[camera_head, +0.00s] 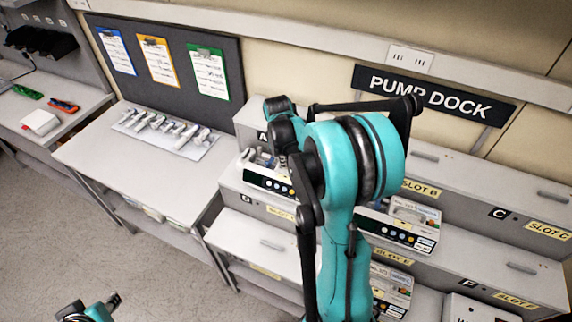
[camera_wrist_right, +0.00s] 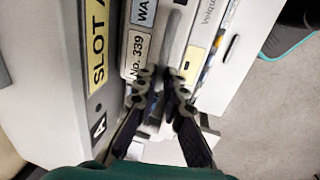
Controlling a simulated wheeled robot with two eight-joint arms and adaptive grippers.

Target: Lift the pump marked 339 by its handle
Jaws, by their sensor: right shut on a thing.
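My right gripper (camera_wrist_right: 159,100) is shut on the grey handle (camera_wrist_right: 178,45) of this pump, one finger on each side. In the head view the right arm hides most of this grip. I cannot tell whether the pump is clear of the shelf. My left gripper (camera_head: 88,311) is at the bottom left edge, partly cut off, away from the dock.
The slot C shelf (camera_head: 520,190) looks empty. A table (camera_head: 120,165) with a tray of clamps (camera_head: 165,130) is left of the dock. The floor at lower left is clear.

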